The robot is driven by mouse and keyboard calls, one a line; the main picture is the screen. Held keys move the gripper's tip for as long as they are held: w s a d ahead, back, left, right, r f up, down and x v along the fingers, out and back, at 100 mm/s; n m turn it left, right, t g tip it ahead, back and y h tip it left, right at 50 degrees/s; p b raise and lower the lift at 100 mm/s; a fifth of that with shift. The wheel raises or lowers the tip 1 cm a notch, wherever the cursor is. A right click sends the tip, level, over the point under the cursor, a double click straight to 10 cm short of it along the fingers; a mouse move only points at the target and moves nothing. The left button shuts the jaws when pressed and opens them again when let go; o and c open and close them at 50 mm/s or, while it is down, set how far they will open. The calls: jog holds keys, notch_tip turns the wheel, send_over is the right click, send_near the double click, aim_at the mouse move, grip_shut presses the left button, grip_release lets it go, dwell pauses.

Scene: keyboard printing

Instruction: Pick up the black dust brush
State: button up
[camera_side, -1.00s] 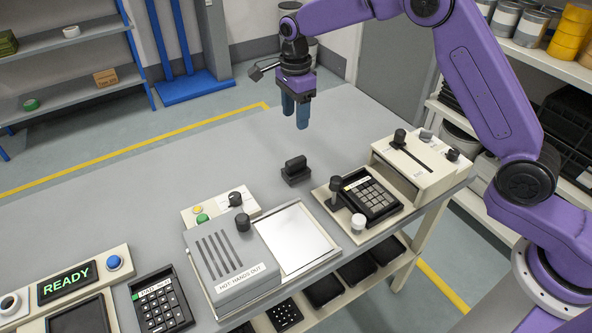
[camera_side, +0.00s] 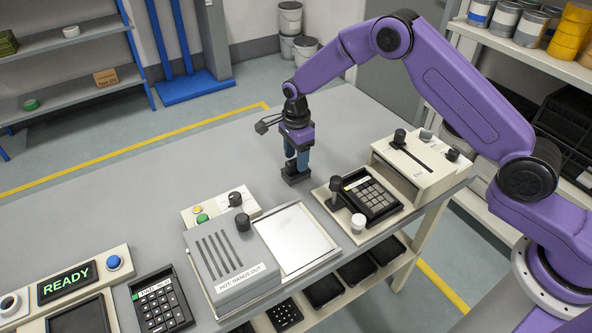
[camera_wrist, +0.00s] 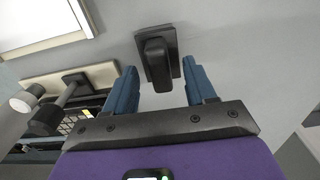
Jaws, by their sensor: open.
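The black dust brush (camera_side: 293,177) stands on the grey table, with a flat base and an upright handle block. In the side view my gripper (camera_side: 297,161) is down over it and hides most of its upper part. In the wrist view the brush (camera_wrist: 157,58) lies between and just beyond the two blue fingers of my gripper (camera_wrist: 160,80), with a gap on each side. The fingers are open and hold nothing.
A keypad unit (camera_side: 368,193) with a lever stands right of the brush, with a cream slider box (camera_side: 415,165) behind it. A white plate (camera_side: 297,238) and a grey hot press (camera_side: 228,258) lie in front. The table (camera_side: 210,165) left of the brush is clear.

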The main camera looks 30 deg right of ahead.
notch_tip(320, 180, down, 2)
grip_shut()
dwell(0.3)
